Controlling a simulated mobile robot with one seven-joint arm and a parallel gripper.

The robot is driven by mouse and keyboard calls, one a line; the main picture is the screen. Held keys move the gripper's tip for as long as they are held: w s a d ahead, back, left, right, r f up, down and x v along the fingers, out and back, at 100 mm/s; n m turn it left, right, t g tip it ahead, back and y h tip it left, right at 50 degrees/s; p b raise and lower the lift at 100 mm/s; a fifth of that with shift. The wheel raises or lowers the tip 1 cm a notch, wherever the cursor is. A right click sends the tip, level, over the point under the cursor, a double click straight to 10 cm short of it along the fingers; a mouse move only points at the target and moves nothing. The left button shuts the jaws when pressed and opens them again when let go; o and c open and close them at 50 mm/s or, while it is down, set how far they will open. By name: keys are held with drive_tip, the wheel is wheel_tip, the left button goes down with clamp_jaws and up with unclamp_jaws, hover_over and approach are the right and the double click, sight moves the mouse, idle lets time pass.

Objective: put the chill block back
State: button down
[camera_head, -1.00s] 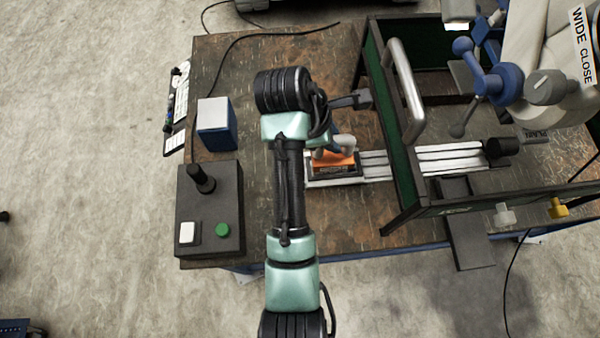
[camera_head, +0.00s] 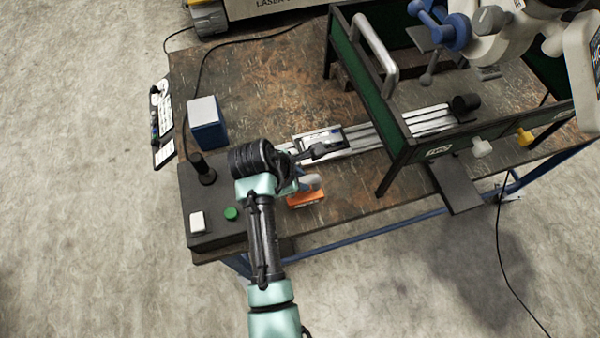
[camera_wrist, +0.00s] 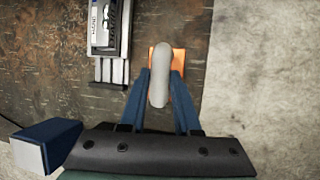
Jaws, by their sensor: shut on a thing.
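The chill block appears to be the orange block (camera_head: 306,198) with a grey upright handle. My gripper (camera_head: 309,181) is shut on it near the table's front edge. In the wrist view, my blue fingers (camera_wrist: 160,80) close on both sides of the grey handle, and the orange block (camera_wrist: 180,60) shows behind it. I cannot tell whether the block touches the table. The rail carriage (camera_head: 318,138) with its white label lies uncovered behind the block, on the silver rail (camera_head: 363,137). In the wrist view, the carriage (camera_wrist: 109,45) is to the upper left of the handle.
A control box (camera_head: 180,208) with a joystick and a green button stands at front left. A blue box (camera_head: 208,128) with a white top is behind it. A dark-framed enclosure (camera_head: 385,125) stands over the rail on the right. Bare table lies behind the rail.

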drive_tip(key=shift+w+f, duration=0.1)
drive_tip(key=shift+f, duration=2)
drive_tip(key=shift+f, duration=0.15)
drive_tip(key=c, duration=0.6)
unclamp_jaws()
drive_tip(key=shift+s+f, duration=0.15)
drive_tip(key=shift+s, duration=0.1)
